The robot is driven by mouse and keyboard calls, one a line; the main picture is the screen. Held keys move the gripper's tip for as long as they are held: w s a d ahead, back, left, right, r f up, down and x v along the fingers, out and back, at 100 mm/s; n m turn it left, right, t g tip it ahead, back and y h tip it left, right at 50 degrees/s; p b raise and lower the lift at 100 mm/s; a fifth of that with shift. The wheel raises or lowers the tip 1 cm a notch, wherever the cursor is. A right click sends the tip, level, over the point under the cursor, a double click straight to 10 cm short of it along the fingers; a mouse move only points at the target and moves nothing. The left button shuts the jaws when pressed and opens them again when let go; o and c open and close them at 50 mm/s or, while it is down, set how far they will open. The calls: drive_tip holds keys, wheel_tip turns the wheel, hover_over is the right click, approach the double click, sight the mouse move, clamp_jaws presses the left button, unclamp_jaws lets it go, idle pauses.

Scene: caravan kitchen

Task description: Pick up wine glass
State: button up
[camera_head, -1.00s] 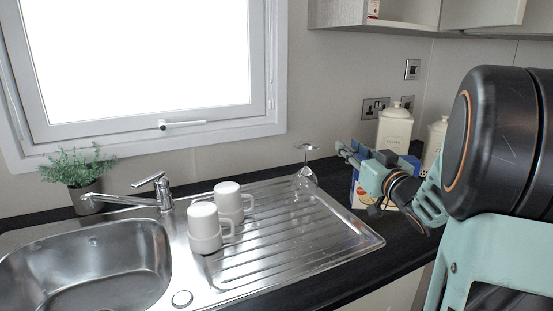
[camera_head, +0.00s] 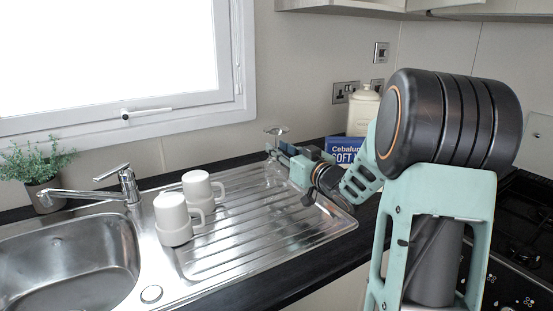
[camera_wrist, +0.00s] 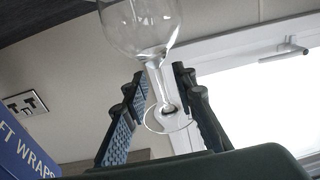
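The clear wine glass (camera_head: 277,130) stands upside down at the back right of the draining board (camera_head: 240,222). Its foot shows at the top in the head view, while my gripper hides most of the rest. My gripper (camera_head: 274,150) reaches it from the right. In the wrist view the glass (camera_wrist: 143,28) has its bowl beyond the fingertips and its stem and round foot between the fingers. My gripper (camera_wrist: 160,78) is open there, with a finger on each side of the stem and visible gaps.
Two white mugs (camera_head: 173,218) (camera_head: 198,188) stand upside down left of the gripper, beside the sink (camera_head: 65,265) and tap (camera_head: 125,185). A blue box (camera_head: 344,150) and a cream canister (camera_head: 362,110) stand close behind my arm. The middle of the draining board is clear.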

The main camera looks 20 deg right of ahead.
drive_tip(key=shift+x, duration=0.85)
drive_tip(key=shift+r, duration=0.1)
drive_tip(key=shift+c, duration=0.4)
clamp_jaws()
